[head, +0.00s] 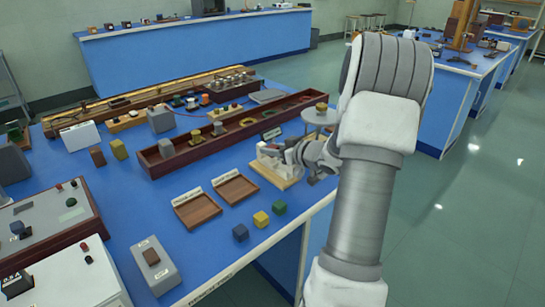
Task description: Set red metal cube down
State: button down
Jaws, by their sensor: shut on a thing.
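My arm reaches in from the right, and my gripper (292,155) is over the right part of the near blue bench (135,196), beside a pale wooden stand with a white fitting (272,168). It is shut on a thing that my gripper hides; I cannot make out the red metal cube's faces. A blue cube (240,232), a yellow cube (261,219) and a green cube (279,206) stand in a row near the front edge. Two shallow wooden trays, one on the left (197,209) and one on the right (236,189), lie behind them.
A long dark-red wooden trough (170,167) crosses the bench behind the trays. A grey box (154,264) and a control panel (50,238) stand at front left. A round pale disc (318,117) is near the gripper. Bare blue top lies left of the trays.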

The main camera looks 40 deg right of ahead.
aim_at(300, 167)
jog(key=shift+f, duration=0.65)
jog(key=shift+f, duration=0.15)
jog(key=c, duration=0.5)
grip_release()
jog(key=shift+c, duration=0.2)
jog(key=shift+s+r, duration=0.1)
jog(key=shift+r, duration=0.15)
jog(key=p+v, duration=0.3)
jog(key=v, duration=0.8)
jog(key=shift+s+r, duration=0.1)
jog(key=shift+s, duration=0.3)
